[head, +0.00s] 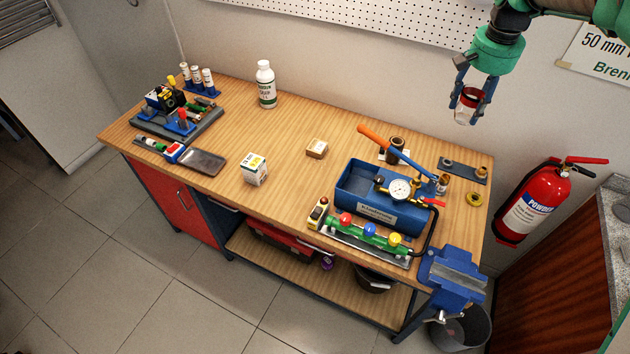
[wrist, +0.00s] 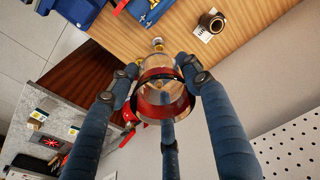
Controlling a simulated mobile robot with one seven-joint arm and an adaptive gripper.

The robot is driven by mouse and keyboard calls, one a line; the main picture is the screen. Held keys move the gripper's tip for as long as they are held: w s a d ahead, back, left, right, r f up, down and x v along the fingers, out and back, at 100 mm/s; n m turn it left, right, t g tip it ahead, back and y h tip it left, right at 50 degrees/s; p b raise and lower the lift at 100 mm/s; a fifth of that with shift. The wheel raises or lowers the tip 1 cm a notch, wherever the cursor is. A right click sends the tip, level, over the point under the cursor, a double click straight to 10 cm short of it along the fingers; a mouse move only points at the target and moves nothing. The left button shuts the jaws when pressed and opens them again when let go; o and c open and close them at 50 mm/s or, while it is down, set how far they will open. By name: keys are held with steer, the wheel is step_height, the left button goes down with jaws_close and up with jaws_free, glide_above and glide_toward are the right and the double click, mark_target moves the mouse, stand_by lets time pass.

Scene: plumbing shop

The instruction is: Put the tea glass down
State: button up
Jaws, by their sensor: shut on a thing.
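My gripper (head: 468,98) is shut on the tea glass (head: 467,106), a clear glass with a dark red band. In the head view it is held high at the upper right, in front of the wall and above the back right end of the workbench (head: 290,200). In the wrist view my gripper's blue fingers (wrist: 161,85) close around the glass (wrist: 160,88), and the bench lies well below it. The glass touches nothing but the fingers. Whether it holds any liquid is hard to tell.
A blue test pump (head: 352,190) with a gauge, a green valve manifold (head: 365,232) and a blue vice (head: 455,275) crowd the right end. A small cardboard box (head: 317,148), a white box (head: 254,170) and a white bottle (head: 266,85) stand further left. Bare wood lies between them.

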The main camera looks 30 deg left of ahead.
steer(key=s+a+n+b, duration=0.1)
steer(key=s+a+n, duration=0.25)
steer(key=a, duration=1.65)
steer(key=s+a+n, duration=0.2)
steer(key=s+a, duration=0.3)
steer(key=a, duration=1.5)
step_height(320, 180, down, 26)
steer(key=shift+a+f, duration=0.15)
steer(key=shift+f, duration=0.05)
steer(key=shift+s+f+y, duration=0.1)
steer(key=shift+y, duration=0.2)
steer(key=shift+f+b, duration=0.55)
steer(key=shift+f, duration=1.85)
steer(key=shift+f+b, duration=0.4)
steer(key=shift+f, duration=2.1)
steer(key=shift+f, duration=0.1)
